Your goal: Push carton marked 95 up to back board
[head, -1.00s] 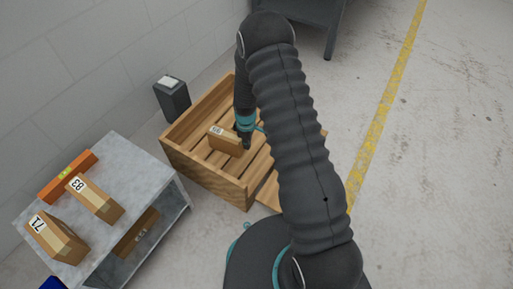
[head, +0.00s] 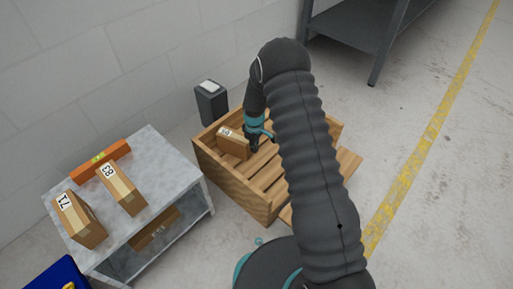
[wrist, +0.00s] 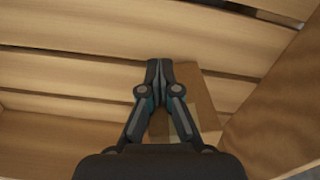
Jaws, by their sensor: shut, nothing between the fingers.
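The carton marked 95 (head: 233,146) is a small brown box inside the wooden crate, close to the crate's wall-side board (head: 211,130). Its white label is too small to read surely. Whether it touches that board I cannot tell. My gripper (head: 253,146) is down in the crate at the carton's right end, on the side away from that board. In the wrist view, my gripper (wrist: 160,65) is shut with its fingertips together and empty. The carton (wrist: 200,93) shows behind and right of the fingers, partly hidden by them.
The slatted crate (head: 235,186) has a board lying out at its right. A grey bin (head: 211,103) stands behind it. A metal table (head: 155,150) at left holds cartons 83 (head: 122,189) and 71 (head: 80,220) and an orange block (head: 100,160). A dark shelf (head: 355,35) stands behind right.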

